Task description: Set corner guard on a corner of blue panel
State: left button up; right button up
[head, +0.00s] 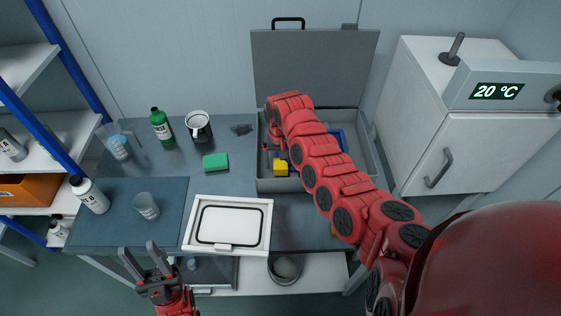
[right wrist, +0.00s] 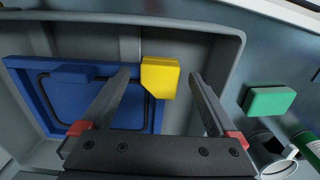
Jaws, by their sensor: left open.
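The blue panel (right wrist: 90,95) lies in the grey case; in the head view only part of it (head: 338,138) shows past my right arm. The yellow corner guard (right wrist: 159,80) covers the panel's upper right corner in the right wrist view; I cannot tell whether it is seated there. It also shows in the head view (head: 280,168). My right gripper (right wrist: 161,76) is open, its fingers on either side of the guard with gaps. The head view mostly hides this gripper. My left gripper (head: 146,262) is open and empty, in front of the table.
The open grey case (head: 285,186) has walls around the panel. A white framed panel (head: 235,207) lies at the table's front. A white cabinet (head: 440,130) stands right.

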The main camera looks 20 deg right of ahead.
jog(key=shift+r, duration=0.1)
jog(key=shift+r, duration=0.25)
notch_tip(320, 180, up, 4)
jog(key=shift+w+r+b, duration=0.15)
jog(key=shift+b, duration=0.85)
notch_tip(320, 180, up, 12)
jog(key=shift+r, duration=0.15)
